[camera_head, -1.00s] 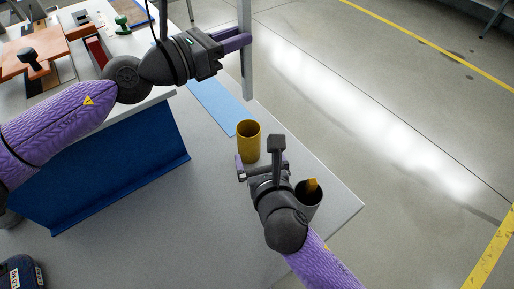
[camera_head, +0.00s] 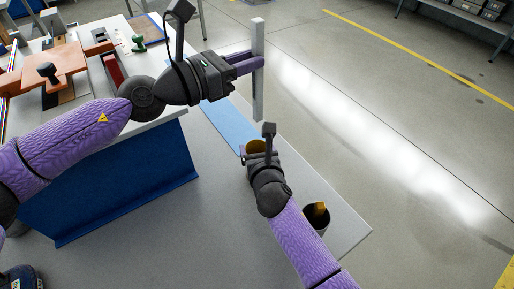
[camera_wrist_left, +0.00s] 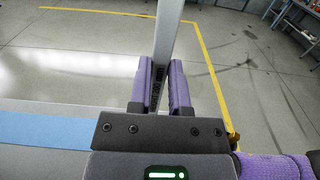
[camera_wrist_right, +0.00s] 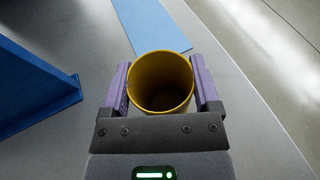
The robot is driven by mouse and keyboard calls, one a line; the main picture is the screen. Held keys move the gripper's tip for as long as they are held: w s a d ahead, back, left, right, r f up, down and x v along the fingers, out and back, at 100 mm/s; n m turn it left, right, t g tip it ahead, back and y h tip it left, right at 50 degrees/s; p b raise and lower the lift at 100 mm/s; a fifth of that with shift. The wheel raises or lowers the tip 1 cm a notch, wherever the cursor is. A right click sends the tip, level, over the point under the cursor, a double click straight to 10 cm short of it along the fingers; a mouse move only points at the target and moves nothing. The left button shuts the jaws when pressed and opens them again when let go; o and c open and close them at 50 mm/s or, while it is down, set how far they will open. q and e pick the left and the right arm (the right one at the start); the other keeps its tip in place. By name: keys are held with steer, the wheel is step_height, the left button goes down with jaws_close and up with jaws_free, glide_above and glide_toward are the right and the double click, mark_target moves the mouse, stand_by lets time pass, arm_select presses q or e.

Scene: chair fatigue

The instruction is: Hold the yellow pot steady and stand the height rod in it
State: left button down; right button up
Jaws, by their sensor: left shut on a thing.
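The height rod (camera_head: 258,70) is a long pale grey square bar, upright in the head view. My left gripper (camera_head: 259,62) is shut on it and holds it above the table; its two purple fingers (camera_wrist_left: 166,85) press the rod (camera_wrist_left: 168,30) from both sides. The yellow pot (camera_wrist_right: 160,75) is an open, empty-looking cup standing on the table. My right gripper (camera_wrist_right: 161,80) has its fingers apart, one on each side of the pot, close to its wall. In the head view my right gripper (camera_head: 262,160) hides most of the pot (camera_head: 257,146).
A dark cup (camera_head: 315,222) with a yellow-orange piece in it stands near the table's right corner, beside my right forearm. A light blue strip (camera_head: 225,122) lies behind the pot. A blue panel (camera_head: 110,185) fronts a cluttered raised bench at left.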

steer(key=c, duration=0.7)
arm_select(q)
steer(key=shift+f, duration=6.5)
steer(key=shift+c, duration=2.4)
jaws_free()
glide_toward(255, 118)
steer(key=v, duration=0.3)
steer(key=shift+a, duration=0.25)
arm_select(e)
steer(key=o, duration=1.2)
